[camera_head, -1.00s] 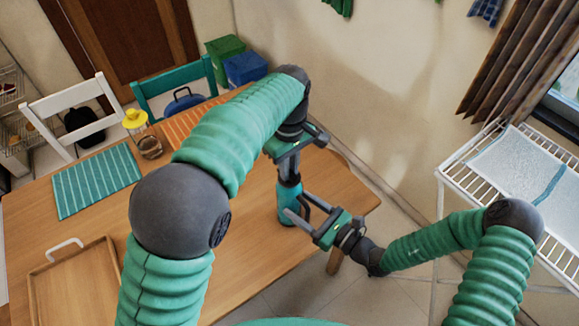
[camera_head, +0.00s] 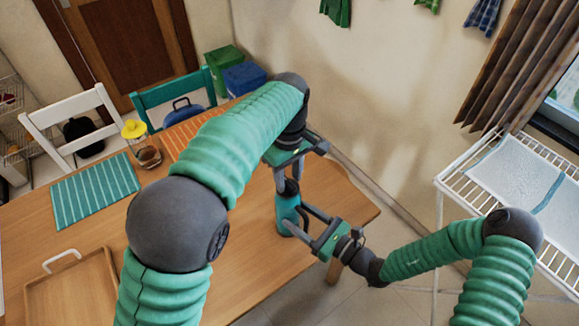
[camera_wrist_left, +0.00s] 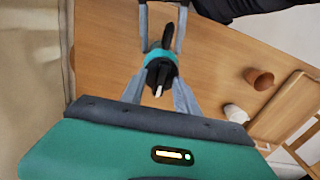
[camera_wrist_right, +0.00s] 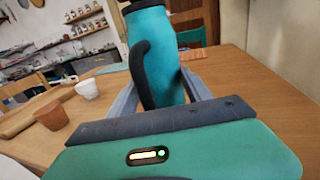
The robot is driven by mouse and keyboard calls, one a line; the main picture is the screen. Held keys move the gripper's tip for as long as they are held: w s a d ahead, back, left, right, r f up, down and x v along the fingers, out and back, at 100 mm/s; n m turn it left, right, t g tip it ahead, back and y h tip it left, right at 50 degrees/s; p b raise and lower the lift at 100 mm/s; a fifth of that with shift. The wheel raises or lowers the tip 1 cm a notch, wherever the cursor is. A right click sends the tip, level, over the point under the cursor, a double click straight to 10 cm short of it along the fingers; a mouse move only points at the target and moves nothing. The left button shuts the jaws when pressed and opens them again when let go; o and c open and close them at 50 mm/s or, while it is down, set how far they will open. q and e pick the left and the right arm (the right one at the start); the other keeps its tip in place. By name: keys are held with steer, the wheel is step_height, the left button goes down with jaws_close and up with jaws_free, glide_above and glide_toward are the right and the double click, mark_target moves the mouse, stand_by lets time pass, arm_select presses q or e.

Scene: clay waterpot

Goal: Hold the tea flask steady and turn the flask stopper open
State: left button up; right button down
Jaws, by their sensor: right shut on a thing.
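The teal tea flask (camera_head: 287,213) stands upright near the table's right edge. Its dark handle (camera_wrist_right: 146,75) shows in the right wrist view. The black flask stopper (camera_head: 290,188) is on top, and the left wrist view looks down on it (camera_wrist_left: 158,72). My right gripper (camera_head: 293,217) reaches in from the right and is shut on the flask body, one finger on each side. My left gripper (camera_head: 288,174) is above the flask, pointing down. Its fingers are apart, one on each side of the stopper, with gaps visible.
A wooden tray (camera_head: 75,285) and striped teal mat (camera_head: 95,190) lie on the left of the table. A glass jar with a yellow lid (camera_head: 148,157) stands farther back. A terracotta cup (camera_wrist_right: 52,116) and white cup (camera_wrist_right: 88,89) show in the right wrist view.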

mark_target(289, 180)
arm_select(q)
step_height(289, 180, up, 11)
steer(key=shift+d+r, duration=0.1)
steer(key=shift+w, duration=0.1)
arm_select(e)
steer(key=shift+c, duration=1.9)
jaws_free()
steer(key=shift+d, duration=0.15)
